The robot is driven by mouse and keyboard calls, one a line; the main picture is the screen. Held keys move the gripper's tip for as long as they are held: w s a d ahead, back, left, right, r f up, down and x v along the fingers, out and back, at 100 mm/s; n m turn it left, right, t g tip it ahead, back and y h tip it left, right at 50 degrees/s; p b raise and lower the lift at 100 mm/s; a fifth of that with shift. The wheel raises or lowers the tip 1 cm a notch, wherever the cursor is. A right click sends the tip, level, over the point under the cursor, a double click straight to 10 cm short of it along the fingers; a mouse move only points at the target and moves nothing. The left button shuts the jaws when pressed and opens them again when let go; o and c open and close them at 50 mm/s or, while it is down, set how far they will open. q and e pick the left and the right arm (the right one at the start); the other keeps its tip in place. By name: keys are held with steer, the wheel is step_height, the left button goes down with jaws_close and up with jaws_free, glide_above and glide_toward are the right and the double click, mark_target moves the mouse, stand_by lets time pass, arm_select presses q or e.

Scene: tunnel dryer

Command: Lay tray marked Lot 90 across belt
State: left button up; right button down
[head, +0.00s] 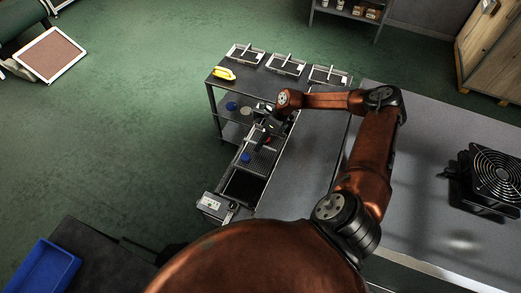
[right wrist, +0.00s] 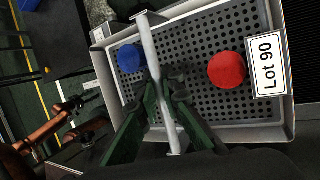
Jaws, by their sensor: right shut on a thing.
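The tray marked Lot 90 (right wrist: 205,130) is a grey perforated tray with a white label (right wrist: 267,64) at its right side in the right wrist view. A red round piece (right wrist: 226,69) and a blue round piece (right wrist: 130,59) lie in it. My right gripper (right wrist: 168,82) is shut on the bar handle (right wrist: 152,50) that crosses the tray. In the head view my right gripper (head: 268,127) is over the far part of this tray (head: 262,160). The dark belt (head: 243,188) shows just nearer than the tray. Whether the tray touches the belt is unclear. My left gripper is not in view.
A dark rack stands beyond, with several handled trays (head: 286,64) and a yellow item (head: 223,73) on top. A grey box (head: 215,205) stands at the belt's near end. A grey counter (head: 425,185) with a black fan (head: 493,175) is at right. Open floor lies left.

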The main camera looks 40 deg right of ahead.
mark_target(260, 153)
step_height(260, 153, down, 3)
steer(key=shift+f, duration=0.2)
steer(key=shift+f, duration=0.55)
steer(key=c, duration=2.1)
jaws_free()
steer(key=shift+r, duration=0.5)
steer(key=b+v, duration=0.2)
steer(key=v, duration=1)
